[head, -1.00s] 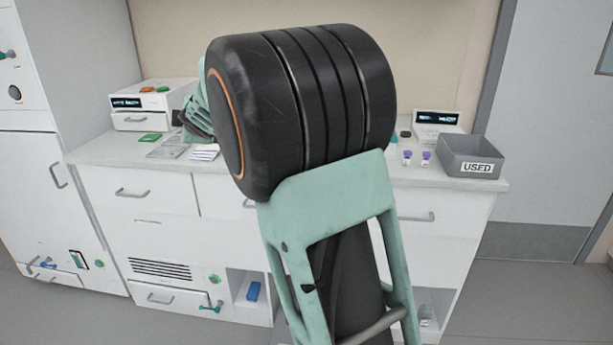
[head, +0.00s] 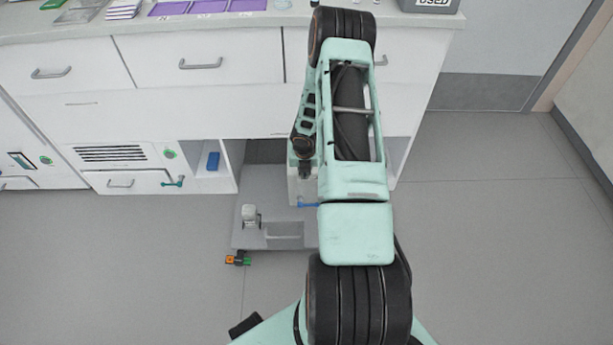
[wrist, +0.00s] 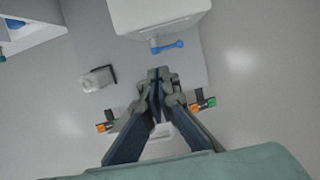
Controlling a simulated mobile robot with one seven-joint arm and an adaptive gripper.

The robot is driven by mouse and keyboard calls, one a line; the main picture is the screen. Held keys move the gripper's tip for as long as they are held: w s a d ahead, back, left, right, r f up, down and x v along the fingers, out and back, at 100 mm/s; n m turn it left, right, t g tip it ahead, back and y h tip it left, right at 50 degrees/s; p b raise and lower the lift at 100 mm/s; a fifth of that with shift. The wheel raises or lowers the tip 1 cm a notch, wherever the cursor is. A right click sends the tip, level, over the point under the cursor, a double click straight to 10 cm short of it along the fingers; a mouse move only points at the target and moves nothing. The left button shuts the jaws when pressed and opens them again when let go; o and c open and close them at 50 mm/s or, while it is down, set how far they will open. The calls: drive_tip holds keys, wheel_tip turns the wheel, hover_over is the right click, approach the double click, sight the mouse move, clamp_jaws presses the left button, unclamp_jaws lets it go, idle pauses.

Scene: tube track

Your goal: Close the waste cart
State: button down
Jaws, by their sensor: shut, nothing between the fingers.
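The waste cart is a low grey platform (head: 285,227) pulled out from under the counter onto the floor. A white bin (head: 302,186) with a blue handle and a small whitish container (head: 250,217) stand on it. In the wrist view the platform (wrist: 200,65) lies below my gripper, with the bin (wrist: 150,14) at the top and the small container (wrist: 97,79) at left. Orange and green pieces show at its front corners. My gripper (wrist: 160,78) is shut and empty, pointing down over the cart's front part. In the head view my arm hides the cart's right side.
The counter with white drawers (head: 205,60) stands behind the cart. An open compartment holding a blue item (head: 213,161) is left of the cart's bay. The grey floor is clear to the left and right.

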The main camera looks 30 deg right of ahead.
drive_tip(key=w+d+f+b, duration=0.3)
drive_tip(key=w+f+b, duration=0.1)
drive_tip(key=f, duration=0.5)
drive_tip(key=shift+w+d+f, duration=0.2)
drive_tip(key=shift+w+f, duration=0.15)
drive_tip(key=shift+w, duration=0.35)
drive_tip(key=shift+w, duration=0.1)
